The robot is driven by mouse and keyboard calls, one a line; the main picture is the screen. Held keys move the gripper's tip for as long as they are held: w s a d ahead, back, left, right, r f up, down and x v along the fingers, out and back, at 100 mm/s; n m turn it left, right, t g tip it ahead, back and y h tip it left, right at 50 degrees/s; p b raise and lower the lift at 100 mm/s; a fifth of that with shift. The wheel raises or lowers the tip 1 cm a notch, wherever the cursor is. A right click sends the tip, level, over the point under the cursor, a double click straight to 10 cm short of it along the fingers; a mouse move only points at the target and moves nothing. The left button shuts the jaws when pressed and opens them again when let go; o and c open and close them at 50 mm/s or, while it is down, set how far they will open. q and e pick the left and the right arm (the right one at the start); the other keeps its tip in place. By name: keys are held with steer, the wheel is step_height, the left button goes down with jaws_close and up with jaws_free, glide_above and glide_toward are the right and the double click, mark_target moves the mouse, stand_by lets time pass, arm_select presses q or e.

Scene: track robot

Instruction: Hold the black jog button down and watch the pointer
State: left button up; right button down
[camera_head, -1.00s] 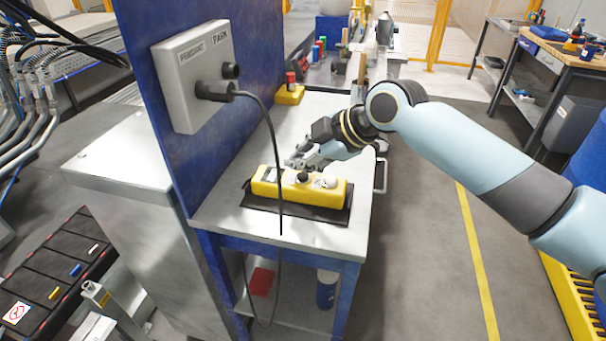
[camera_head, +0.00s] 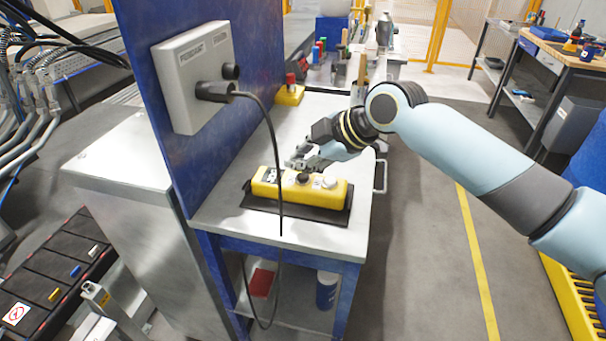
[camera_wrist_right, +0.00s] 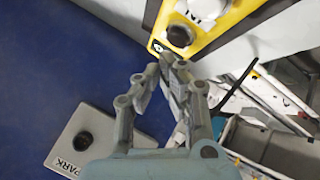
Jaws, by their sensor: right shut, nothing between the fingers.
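The yellow pendant (camera_head: 338,194) lies on a black mat (camera_head: 262,205) on the grey cart top. Its black jog button (camera_head: 303,178) sits near the middle, beside a white knob (camera_head: 329,181). A small display (camera_head: 271,174) is near its left end; I cannot make out a pointer. My right gripper (camera_head: 293,163) is shut and empty just behind the button. In the right wrist view, its fingertips (camera_wrist_right: 167,62) are close to the black button (camera_wrist_right: 180,36), whose top shows uncovered; I cannot tell whether they touch. My left gripper is out of view.
A grey box (camera_head: 193,75) on the blue panel (camera_head: 258,70) has a plug and black cable (camera_head: 270,130) hanging in front of the pendant. A yellow box with a red button (camera_head: 290,93) stands at the back.

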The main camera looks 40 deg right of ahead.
mark_target(302, 178)
steer(key=shift+f, duration=0.4)
steer(key=shift+f+b, duration=0.5)
stand_by(2.4)
stand_by(1.8)
steer(key=shift+r+p, duration=0.85)
steer(key=shift+r, duration=0.1)
steer(key=shift+r, duration=0.1)
step_height(302, 178, up, 5)
steer(key=p, duration=0.4)
steer(key=shift+p, duration=0.3)
